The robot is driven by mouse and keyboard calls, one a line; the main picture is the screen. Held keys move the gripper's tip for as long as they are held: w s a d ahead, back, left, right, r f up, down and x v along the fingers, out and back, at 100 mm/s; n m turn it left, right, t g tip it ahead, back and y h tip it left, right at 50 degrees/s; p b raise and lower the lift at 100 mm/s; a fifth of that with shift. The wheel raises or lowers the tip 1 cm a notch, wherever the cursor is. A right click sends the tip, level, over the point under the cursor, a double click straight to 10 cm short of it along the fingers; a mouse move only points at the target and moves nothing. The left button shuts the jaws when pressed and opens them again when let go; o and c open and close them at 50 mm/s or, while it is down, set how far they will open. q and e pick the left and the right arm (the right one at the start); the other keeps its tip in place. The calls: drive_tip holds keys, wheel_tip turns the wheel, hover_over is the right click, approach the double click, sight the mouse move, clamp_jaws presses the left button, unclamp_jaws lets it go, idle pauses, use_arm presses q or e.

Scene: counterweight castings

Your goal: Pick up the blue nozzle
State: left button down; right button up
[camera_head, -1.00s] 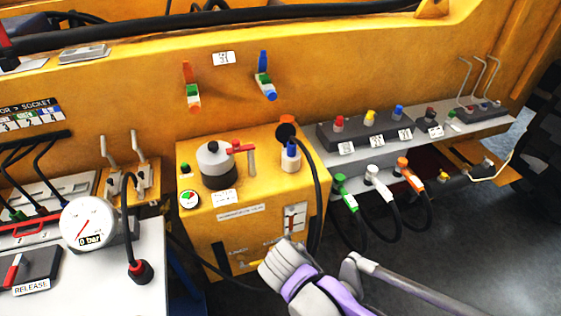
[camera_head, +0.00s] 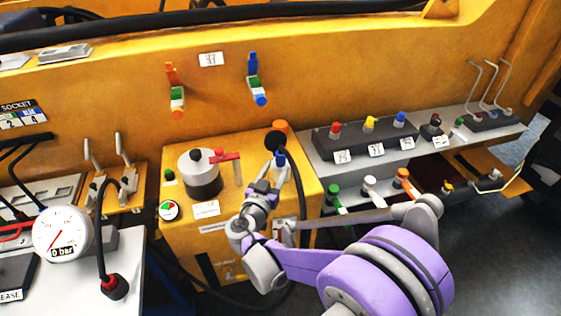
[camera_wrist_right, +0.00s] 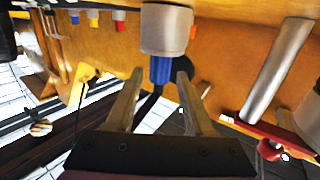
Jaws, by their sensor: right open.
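The blue nozzle (camera_head: 280,159) stands in a pale holder on top of the yellow box (camera_head: 216,240). My right gripper (camera_head: 271,184) is just in front of it, in the head view partly covering the holder. In the right wrist view, the nozzle (camera_wrist_right: 160,69) shows as a blue piece below a grey cylinder (camera_wrist_right: 166,28). The open fingers of my right gripper (camera_wrist_right: 160,79) lie to either side of the blue piece. I cannot tell whether they touch it. My left gripper is not in view.
A black-and-grey pot (camera_head: 201,176) with a red lever (camera_head: 226,157) stands left of the nozzle. A black hose (camera_head: 274,140) rises close behind it. Green (camera_head: 334,194), white (camera_head: 370,186) and orange (camera_head: 402,178) hose ends hang at the right shelf. A pressure gauge (camera_head: 62,233) is at left.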

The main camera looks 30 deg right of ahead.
sight(279, 161)
drive_tip(key=x, duration=0.5)
drive_tip(key=shift+w+d+r+p, duration=0.15)
drive_tip(key=shift+w+d+p, duration=0.1)
drive_tip(key=shift+p, duration=0.1)
drive_tip(key=shift+s+a, duration=0.1)
drive_tip(key=shift+c, duration=0.7)
clamp_jaws()
